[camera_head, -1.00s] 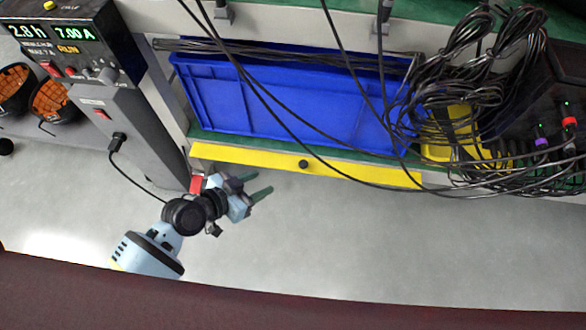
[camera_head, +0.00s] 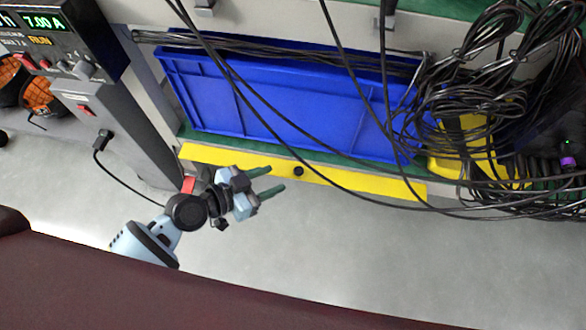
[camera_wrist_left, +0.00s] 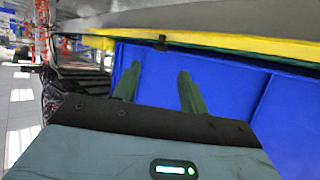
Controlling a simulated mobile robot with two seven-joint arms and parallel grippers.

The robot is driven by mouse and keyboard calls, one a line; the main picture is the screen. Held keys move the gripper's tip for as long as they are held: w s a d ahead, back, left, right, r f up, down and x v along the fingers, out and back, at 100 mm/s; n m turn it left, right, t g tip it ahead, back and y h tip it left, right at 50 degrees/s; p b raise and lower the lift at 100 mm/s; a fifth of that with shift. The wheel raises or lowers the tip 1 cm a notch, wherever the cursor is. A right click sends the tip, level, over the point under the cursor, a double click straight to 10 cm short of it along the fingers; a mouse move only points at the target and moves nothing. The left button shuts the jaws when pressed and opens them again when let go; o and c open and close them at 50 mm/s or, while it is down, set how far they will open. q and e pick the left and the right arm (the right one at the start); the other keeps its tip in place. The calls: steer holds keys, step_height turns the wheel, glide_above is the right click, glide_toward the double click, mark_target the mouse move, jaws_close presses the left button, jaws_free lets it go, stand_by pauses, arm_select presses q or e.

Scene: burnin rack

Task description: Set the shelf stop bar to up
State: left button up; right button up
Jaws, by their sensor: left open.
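The yellow shelf stop bar (camera_head: 350,182) runs along the shelf's front edge, below the front of the blue bin (camera_head: 270,100). A dark round knob (camera_head: 298,171) sits near its middle. My left gripper (camera_head: 275,179) is open and empty; its green fingers point right, just left of the knob, and overlap the bar in the picture. I cannot tell whether they touch it. In the left wrist view the bar (camera_wrist_left: 225,43) and its knob (camera_wrist_left: 161,42) lie beyond the open fingers (camera_wrist_left: 158,75), with the blue bin (camera_wrist_left: 225,90) behind them. My right gripper is out of view.
Black cables (camera_head: 490,95) hang across the bin and bunch at the right, over the bar's right end. A grey power unit (camera_head: 125,125) with a red switch stands at the left. The floor (camera_head: 350,250) in front of the shelf is clear.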

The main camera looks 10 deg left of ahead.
mark_target(299, 169)
arm_select(q)
steer(key=b+x, duration=0.1)
steer(key=x, duration=0.5)
steer(key=shift+w+d+f, duration=0.2)
steer(key=shift+w+d, duration=0.1)
steer(key=c, duration=0.9)
steer(key=shift+w, duration=0.1)
jaws_close()
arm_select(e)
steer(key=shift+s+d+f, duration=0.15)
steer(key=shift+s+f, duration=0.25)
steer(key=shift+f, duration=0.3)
arm_select(q)
steer(key=shift+r, duration=0.1)
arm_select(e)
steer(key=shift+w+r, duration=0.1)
